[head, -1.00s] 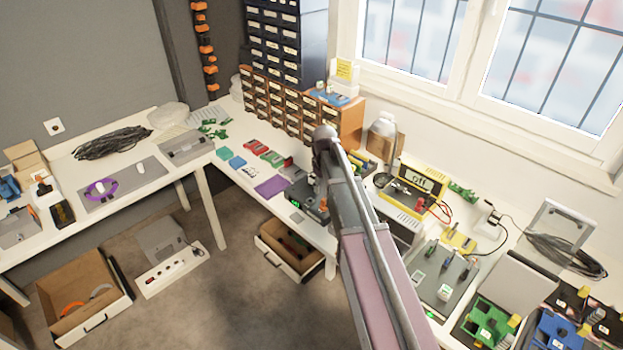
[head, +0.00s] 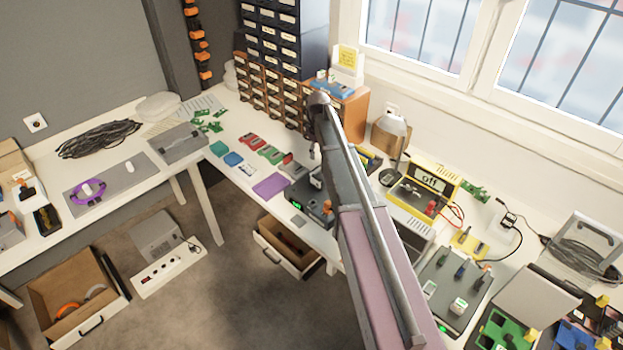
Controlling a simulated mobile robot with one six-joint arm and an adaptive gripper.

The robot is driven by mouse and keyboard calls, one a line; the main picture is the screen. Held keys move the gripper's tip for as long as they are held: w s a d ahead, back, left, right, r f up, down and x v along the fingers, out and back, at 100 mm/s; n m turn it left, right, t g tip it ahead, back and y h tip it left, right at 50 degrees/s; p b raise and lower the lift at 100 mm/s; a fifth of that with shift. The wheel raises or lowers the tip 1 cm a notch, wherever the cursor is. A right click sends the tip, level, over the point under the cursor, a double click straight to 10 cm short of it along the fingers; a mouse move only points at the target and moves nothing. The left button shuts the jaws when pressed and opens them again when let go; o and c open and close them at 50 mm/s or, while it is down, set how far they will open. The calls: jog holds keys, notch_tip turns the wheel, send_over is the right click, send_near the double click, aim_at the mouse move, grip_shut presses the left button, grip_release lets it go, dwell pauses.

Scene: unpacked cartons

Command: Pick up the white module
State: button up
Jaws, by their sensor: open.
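Several small white pieces show in the head view, and I cannot tell which is the white module. A small white block (head: 458,306) sits on the grey board at the lower right. Another pale block (head: 429,289) sits at that board's left side. A white piece (head: 129,167) lies on the grey mat on the left table. A small whitish block (head: 316,179) shows on the dark device just left of my arm. My arm rises from the bottom centre to a joint near the drawer cabinet. My gripper is not visible; its fingers are hidden behind the arm or too small to make out.
The grey board (head: 452,268) stands near a yellow power supply (head: 437,178) and a green tray (head: 503,333). Brown drawer cabinets (head: 356,118) back the corner. An open carton (head: 70,283) and an open drawer (head: 285,245) sit low. Grey floor lies between.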

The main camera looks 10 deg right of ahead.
aim_at(316, 177)
jog(key=shift+r, duration=0.1)
notch_tip(316, 177, down, 9)
jog(key=b, duration=0.8)
jog(key=shift+a+r+b, duration=0.1)
jog(key=shift+r+b, duration=0.05)
jog(key=shift+b, duration=0.2)
dwell(0.5)
jog(key=shift+s+a+f+b, duration=0.1)
jog(key=shift+f+b, duration=1.2)
jog(key=shift+a+f+b, duration=0.1)
jog(key=shift+f+b, duration=1.2)
grip_shut()
